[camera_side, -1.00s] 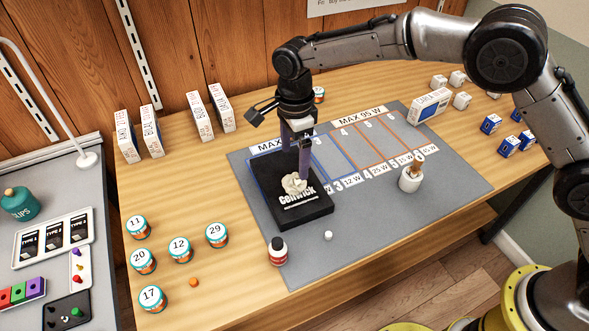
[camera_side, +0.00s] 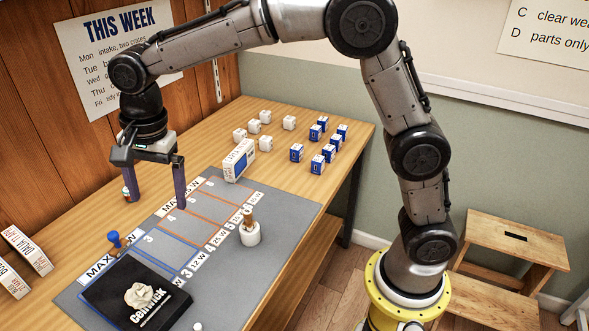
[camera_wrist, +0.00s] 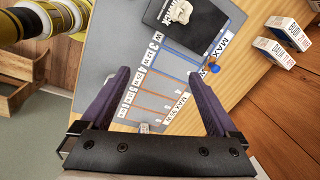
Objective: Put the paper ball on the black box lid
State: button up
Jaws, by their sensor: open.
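The cream crumpled paper ball (camera_side: 139,295) rests on the black box lid (camera_side: 105,289), which lies on the grey mat and bears white lettering. In the wrist view the paper ball (camera_wrist: 180,11) and the lid (camera_wrist: 208,22) show at the top edge. My gripper (camera_side: 153,198) is open and empty, raised above the back of the table, apart from the ball and lid. In the wrist view its two purple fingers (camera_wrist: 158,72) are spread wide with nothing between them.
A blue pin-like piece (camera_side: 116,241) stands beside the lid. A white holder with a brown-topped piece (camera_side: 250,233) stands on the mat (camera_side: 283,213). A white-and-blue carton (camera_side: 239,160) and several small white and blue boxes (camera_side: 317,162) stand towards the right end.

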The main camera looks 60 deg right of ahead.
jog(key=s+d+r+n+t, duration=0.25)
jog(key=s+d+n, duration=0.25)
jog(key=s+d, duration=0.3)
jog(key=s+d+r+n+t, duration=0.1)
jog(key=s+d+r+n, duration=0.25)
jog(key=s+d, duration=0.55)
jog(key=s+f+n, duration=0.4)
jog(key=s+n, duration=0.1)
jog(key=s, duration=0.5)
jog(key=shift+s+d+t, duration=0.15)
jog(key=shift+d+t, duration=0.15)
jog(key=shift+t, duration=0.05)
